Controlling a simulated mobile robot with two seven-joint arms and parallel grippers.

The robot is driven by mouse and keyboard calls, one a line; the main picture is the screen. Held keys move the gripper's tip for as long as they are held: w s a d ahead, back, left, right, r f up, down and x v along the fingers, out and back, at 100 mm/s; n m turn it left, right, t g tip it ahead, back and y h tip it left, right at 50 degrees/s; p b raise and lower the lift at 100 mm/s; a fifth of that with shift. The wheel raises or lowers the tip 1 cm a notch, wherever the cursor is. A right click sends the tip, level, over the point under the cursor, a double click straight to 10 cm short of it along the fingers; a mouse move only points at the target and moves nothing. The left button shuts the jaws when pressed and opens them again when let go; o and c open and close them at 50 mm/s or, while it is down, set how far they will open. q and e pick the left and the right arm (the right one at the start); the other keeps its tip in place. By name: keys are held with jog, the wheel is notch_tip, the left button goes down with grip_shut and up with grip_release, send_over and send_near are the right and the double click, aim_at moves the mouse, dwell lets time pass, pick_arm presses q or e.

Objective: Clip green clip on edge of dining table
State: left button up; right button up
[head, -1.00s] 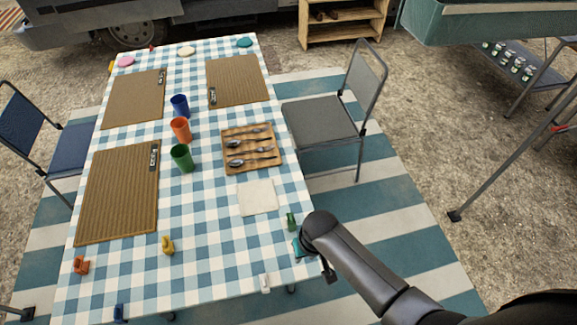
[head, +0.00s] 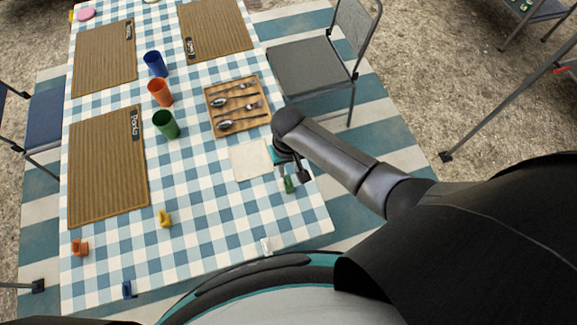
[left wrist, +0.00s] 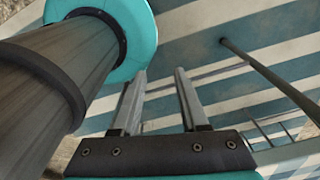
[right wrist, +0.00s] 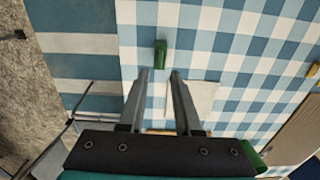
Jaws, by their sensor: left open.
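The green clip (head: 288,184) is on the checked cloth of the dining table (head: 215,222), near its right edge and below the napkin in the head view. It also shows in the right wrist view (right wrist: 161,53), ahead of the fingertips. My right gripper (head: 301,174) is over the table's right side, close to the clip. Its two fingers (right wrist: 158,72) are apart with nothing between them. My left gripper (left wrist: 161,74) is open and empty above the striped mat in the left wrist view. It is outside the head view.
A pale napkin (head: 250,160) and a cutlery tray (head: 237,106) lie near the right gripper. Yellow (head: 165,218), orange (head: 80,247), white (head: 266,245) and blue (head: 127,289) clips are along the near side. A chair (head: 305,66) stands at the right. The table's near middle is clear.

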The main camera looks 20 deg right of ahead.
aim_at(289, 180)
notch_tip(289, 180, down, 3)
jog(key=shift+r+b, duration=0.1)
jog(key=shift+b, duration=1.15)
notch_tip(289, 180, down, 2)
jog(key=shift+f+b, duration=0.15)
jog(key=shift+b, duration=0.55)
jog(key=shift+f+b, duration=0.45)
jog(key=shift+f, duration=0.3)
pick_arm(q)
jog(key=f, duration=0.5)
jog(key=shift+w+a+f, duration=0.1)
jog(key=shift+w+f, duration=0.1)
jog(key=shift+w, duration=0.15)
pick_arm(e)
jog(key=shift+c, duration=0.4)
grip_shut()
pick_arm(q)
jog(key=shift+r, duration=0.1)
pick_arm(e)
jog(key=shift+r, duration=0.1)
notch_tip(289, 180, up, 5)
jog(key=p, duration=0.6)
pick_arm(q)
notch_tip(289, 180, up, 6)
jog(key=shift+f, duration=0.2)
